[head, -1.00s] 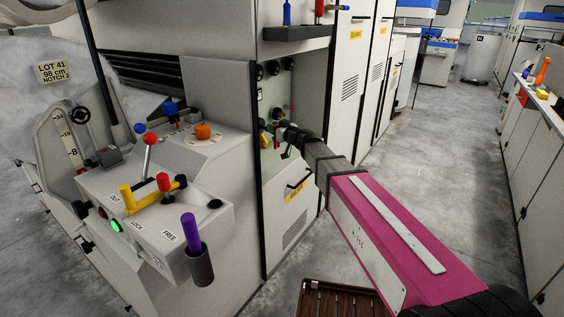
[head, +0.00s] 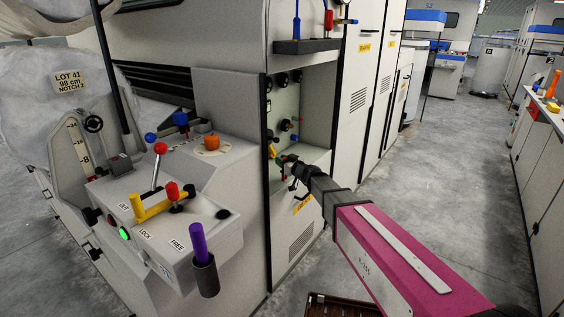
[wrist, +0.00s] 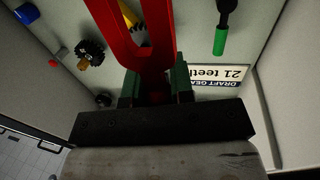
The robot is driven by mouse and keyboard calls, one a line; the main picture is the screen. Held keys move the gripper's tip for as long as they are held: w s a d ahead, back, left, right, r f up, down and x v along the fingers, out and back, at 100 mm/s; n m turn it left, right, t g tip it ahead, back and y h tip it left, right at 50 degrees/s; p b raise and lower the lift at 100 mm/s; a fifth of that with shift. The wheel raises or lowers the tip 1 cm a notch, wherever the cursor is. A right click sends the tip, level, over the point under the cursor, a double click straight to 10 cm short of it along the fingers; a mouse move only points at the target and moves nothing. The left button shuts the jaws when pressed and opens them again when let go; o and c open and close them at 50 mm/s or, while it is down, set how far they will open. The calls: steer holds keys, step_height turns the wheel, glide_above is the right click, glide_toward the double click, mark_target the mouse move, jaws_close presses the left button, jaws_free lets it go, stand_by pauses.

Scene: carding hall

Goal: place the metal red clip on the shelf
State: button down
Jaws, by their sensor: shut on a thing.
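My gripper (wrist: 156,90) is shut on the red clip (wrist: 158,58), a forked red piece whose two prongs reach away from the green-tipped fingers in the wrist view. In the head view my gripper (head: 284,161) is at the front of an open recess in the machine cabinet; the clip is too small and covered to make out there. The dark shelf (head: 309,46) is fixed to the cabinet above the recess, higher than my gripper. A blue item (head: 296,28) and a red item (head: 328,20) stand on it.
The recess holds several dark knobs (wrist: 91,51), a green-ended tool (wrist: 220,38) and a draft gear label (wrist: 238,76). A control console (head: 150,225) with levers stands at left. The grey floor (head: 440,165) at right is open, with a bench (head: 535,170) along its far side.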

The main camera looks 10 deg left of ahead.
steer(key=shift+f, duration=0.1)
steer(key=c, duration=1)
jaws_free()
steer(key=shift+s+d, duration=0.15)
steer(key=v, duration=1.1)
steer(key=shift+s+d, duration=0.15)
steer(key=shift+d, duration=0.1)
